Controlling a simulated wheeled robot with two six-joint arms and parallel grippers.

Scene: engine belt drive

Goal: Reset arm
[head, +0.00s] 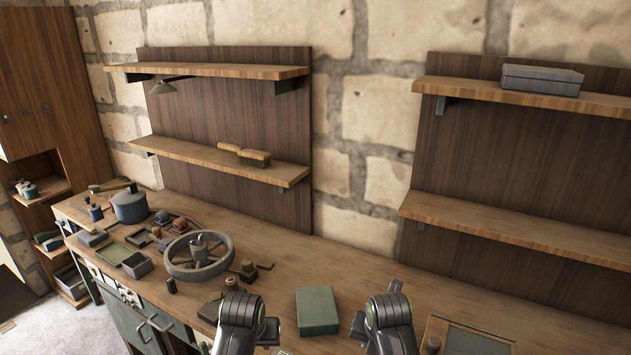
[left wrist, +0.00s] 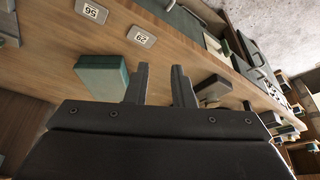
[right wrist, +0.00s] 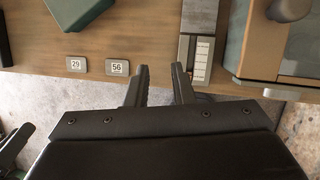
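My left gripper shows in the left wrist view (left wrist: 159,82), its two dark fingers apart with nothing between them. My right gripper shows in the right wrist view (right wrist: 159,84), also with its fingers apart and empty. In the head view both arms come up from the bottom edge, on either side of a green box (head: 317,311) on the workbench (head: 360,277). The fingertips cannot be made out in the head view. Neither gripper is seen touching anything.
A spoked wheel (head: 198,257), a blue-grey pot (head: 130,207) and several small parts crowd the bench's left side. Wooden shelves (head: 222,160) hang behind; one holds a grey box (head: 542,79). Tags 29 (right wrist: 76,65) and 56 (right wrist: 117,68) sit near the bench edge.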

